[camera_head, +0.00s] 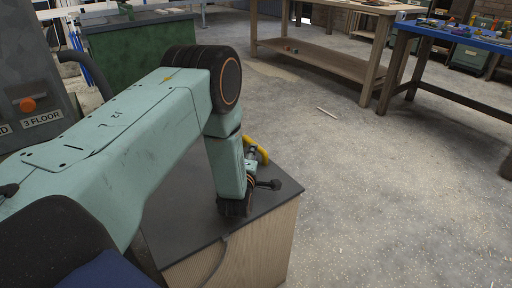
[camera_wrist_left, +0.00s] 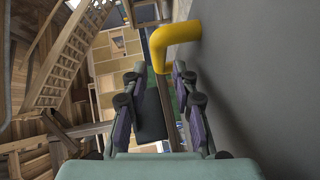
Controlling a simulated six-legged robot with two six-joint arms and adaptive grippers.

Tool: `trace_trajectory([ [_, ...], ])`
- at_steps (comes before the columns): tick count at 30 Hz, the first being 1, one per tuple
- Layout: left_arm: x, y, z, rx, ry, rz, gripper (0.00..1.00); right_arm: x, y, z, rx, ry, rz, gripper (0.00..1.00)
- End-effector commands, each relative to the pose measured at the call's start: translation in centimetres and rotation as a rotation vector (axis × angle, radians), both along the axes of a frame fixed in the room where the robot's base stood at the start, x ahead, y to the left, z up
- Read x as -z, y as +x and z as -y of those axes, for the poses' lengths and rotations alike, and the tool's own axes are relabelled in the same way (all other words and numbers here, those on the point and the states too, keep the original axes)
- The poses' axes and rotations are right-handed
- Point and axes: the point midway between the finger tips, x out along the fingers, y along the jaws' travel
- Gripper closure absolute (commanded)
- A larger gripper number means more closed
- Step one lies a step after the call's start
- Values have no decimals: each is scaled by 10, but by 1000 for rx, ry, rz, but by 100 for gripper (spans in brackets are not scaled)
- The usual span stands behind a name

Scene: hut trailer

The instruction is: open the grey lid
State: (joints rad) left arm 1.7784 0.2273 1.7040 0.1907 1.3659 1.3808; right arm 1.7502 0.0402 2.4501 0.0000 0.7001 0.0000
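The grey lid (camera_head: 184,211) is a flat dark top on a wood-sided box, lying closed. Its yellow handle (camera_head: 257,149) shows near the far edge, partly behind my left arm. My left gripper (camera_head: 263,168) is low over the lid beside the handle. In the left wrist view the lid (camera_wrist_left: 262,70) fills the right side, and the yellow handle (camera_wrist_left: 175,34) sticks out from it. The left gripper's fingers (camera_wrist_left: 158,88) are spread apart, with the bent end of the handle at or just beyond the tips. Contact cannot be told. My right gripper is out of view.
A green cabinet (camera_head: 140,52) stands behind the arm. A grey panel with an orange button (camera_head: 27,105) is at the left. A wooden workbench (camera_head: 325,60) and a blue-topped table (camera_head: 450,36) stand at the back right. The floor right of the box is mostly clear.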

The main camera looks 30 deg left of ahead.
Motion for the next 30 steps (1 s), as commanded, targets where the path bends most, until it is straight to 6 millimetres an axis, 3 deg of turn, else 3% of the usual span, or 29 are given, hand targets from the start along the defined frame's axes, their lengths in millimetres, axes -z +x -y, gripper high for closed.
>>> trace_trajectory([
  [12, 10, 51, -22, 0, 1, 1, 72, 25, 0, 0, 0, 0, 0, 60],
  [23, 9, 60, -26, 1, 1, -2, 72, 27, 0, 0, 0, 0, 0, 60],
  [30, 9, 61, -26, 1, 2, -1, 90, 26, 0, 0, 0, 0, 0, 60],
])
